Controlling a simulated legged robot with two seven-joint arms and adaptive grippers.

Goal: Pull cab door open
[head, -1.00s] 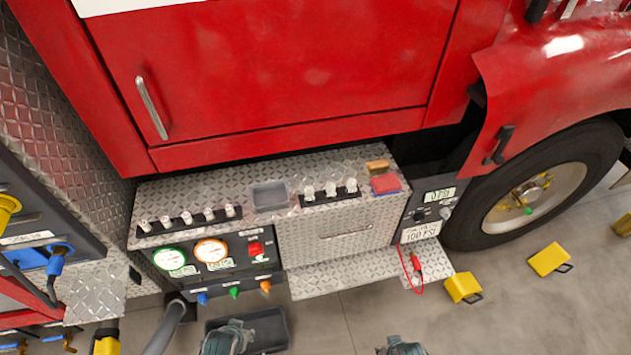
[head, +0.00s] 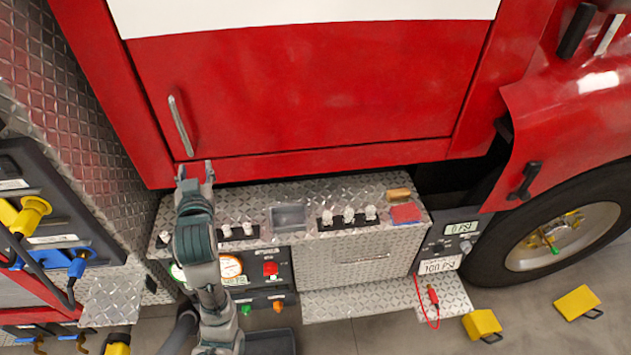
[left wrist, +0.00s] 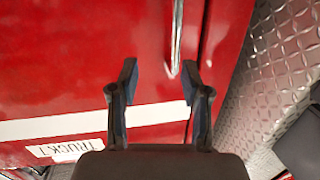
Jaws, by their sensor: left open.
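The cab door (head: 290,90) is red with a white band across its upper part, and it is closed. Its silver bar handle (head: 181,125) stands near the door's left edge. My left gripper (head: 195,170) is open and empty just below the handle's lower end. In the left wrist view the handle (left wrist: 176,38) runs down to just beyond the two fingertips (left wrist: 159,72), in line with the right part of the gap. The fingers are not closed on it. My right gripper is not in view.
Below the door is a diamond-plate step (head: 300,205) with gauges and several small knobs. A black wheel (head: 560,225) stands at the right, with yellow chocks (head: 577,303) on the floor. A panel with yellow and blue fittings (head: 30,215) is at the left.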

